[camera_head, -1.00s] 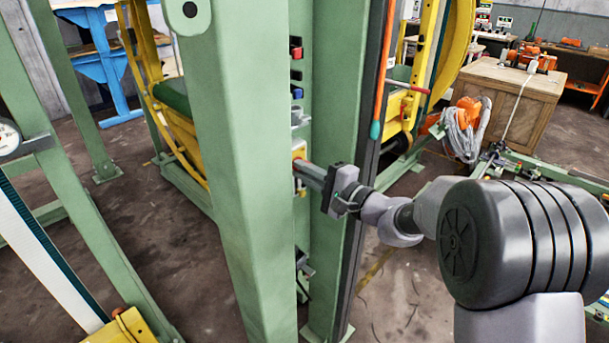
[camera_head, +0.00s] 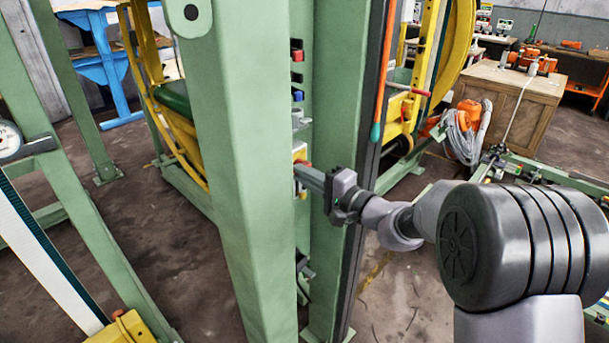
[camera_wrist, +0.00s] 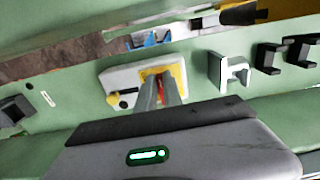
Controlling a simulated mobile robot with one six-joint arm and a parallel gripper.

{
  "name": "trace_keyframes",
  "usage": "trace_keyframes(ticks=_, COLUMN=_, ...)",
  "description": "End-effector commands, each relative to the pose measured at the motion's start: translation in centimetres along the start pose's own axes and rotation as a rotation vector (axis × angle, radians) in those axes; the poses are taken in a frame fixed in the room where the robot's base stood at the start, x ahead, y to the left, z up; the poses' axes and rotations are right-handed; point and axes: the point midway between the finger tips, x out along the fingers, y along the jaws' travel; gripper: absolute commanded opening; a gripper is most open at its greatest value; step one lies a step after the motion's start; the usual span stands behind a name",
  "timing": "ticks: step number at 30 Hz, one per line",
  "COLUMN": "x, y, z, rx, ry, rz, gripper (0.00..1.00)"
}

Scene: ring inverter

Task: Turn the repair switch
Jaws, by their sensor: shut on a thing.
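The repair switch appears as a small white box (camera_wrist: 118,78) with a yellow plate (camera_wrist: 180,74) and a red part between my fingers in the wrist view. In the head view its yellow and red edge (camera_head: 300,153) shows on the inner side of the green frame, partly hidden by the front post. My gripper (camera_head: 298,170) reaches in from the right, fingers pointing left into the frame. In the wrist view my gripper (camera_wrist: 162,80) has its fingertips at the red part, close together and shut on it. The fingers hide most of the knob, so its exact angle cannot be told.
The green front post (camera_head: 235,170) stands close left of my fingertips, the rear post (camera_head: 340,120) close behind them. A red button (camera_head: 296,55) and a blue button (camera_head: 297,96) sit above. Black brackets (camera_wrist: 268,57) lie right of the switch. An orange rod (camera_head: 383,80) hangs nearby.

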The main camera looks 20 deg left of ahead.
Motion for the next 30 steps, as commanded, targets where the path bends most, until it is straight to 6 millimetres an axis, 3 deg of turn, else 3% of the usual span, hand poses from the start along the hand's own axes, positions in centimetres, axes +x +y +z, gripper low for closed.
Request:
trace_keyframes(ticks=1, x=0.0, y=0.1, z=0.0, rx=-0.001, ry=0.0, rz=0.001, gripper=0.15)
trace_keyframes(ticks=4, x=0.0, y=0.1, z=0.0, rx=0.0, ry=0.0, rz=0.001, gripper=0.33)
trace_keyframes(ticks=13, x=-0.1, y=0.0, z=0.0, rx=0.0, ry=0.0, rz=0.001, gripper=0.33)
trace_keyframes(ticks=16, x=-0.9, y=-0.1, z=-0.1, rx=0.001, ry=0.002, rz=0.001, gripper=0.33)
trace_keyframes(ticks=20, x=-4.1, y=-0.2, z=-0.2, rx=0.002, ry=0.004, rz=0.002, gripper=0.33)
trace_keyframes(ticks=27, x=-12.1, y=-0.3, z=-0.1, rx=0.003, ry=0.006, rz=0.001, gripper=0.33)
trace_keyframes(ticks=30, x=-14.7, y=-0.2, z=-0.1, rx=0.002, ry=0.004, rz=0.001, gripper=0.33)
